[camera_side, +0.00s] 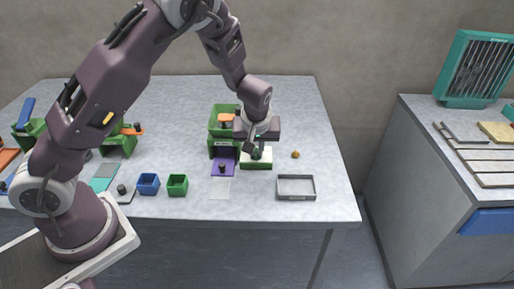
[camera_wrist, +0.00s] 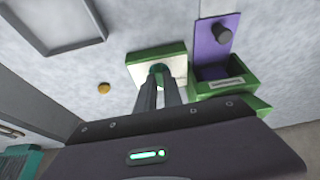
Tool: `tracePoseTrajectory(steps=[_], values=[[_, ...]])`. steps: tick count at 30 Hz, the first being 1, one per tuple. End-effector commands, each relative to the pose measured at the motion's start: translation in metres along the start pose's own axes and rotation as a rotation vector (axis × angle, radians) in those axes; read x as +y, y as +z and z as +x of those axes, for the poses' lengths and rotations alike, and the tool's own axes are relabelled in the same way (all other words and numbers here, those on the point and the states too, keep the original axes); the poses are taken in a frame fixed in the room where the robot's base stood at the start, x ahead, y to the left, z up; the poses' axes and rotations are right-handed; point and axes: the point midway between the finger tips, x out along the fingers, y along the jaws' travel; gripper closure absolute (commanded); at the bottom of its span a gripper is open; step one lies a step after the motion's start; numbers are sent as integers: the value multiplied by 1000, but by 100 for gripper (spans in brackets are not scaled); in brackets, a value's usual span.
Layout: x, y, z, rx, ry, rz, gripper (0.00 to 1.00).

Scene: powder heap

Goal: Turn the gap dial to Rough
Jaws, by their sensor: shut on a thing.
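The gap dial is a green knob (camera_wrist: 158,72) on a white-faced block with a green body (camera_wrist: 136,60). The block also shows in the side view (camera_side: 257,164), to the right of the purple panel. My gripper (camera_wrist: 158,84) points down at the dial, with its two fingers close together on the knob. In the side view my gripper (camera_side: 256,150) is over the block and covers part of it. The dial's markings and its setting are too small or hidden to read.
A green mill-like box (camera_side: 222,120) with an orange part and a purple slide (camera_side: 222,168) stands left of the dial block. A grey tray (camera_side: 296,196), a small orange-brown lump (camera_side: 295,154), and blue (camera_side: 148,188) and green (camera_side: 178,190) cups are nearby.

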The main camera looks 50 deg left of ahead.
Motion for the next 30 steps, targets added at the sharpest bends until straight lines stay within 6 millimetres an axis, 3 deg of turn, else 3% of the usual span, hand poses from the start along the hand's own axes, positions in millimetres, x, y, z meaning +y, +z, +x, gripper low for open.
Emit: tracePoseTrajectory(steps=[18,30], values=[[-5,-4,1,4,221,524,100],[-6,-4,1,4,320,766,100]])
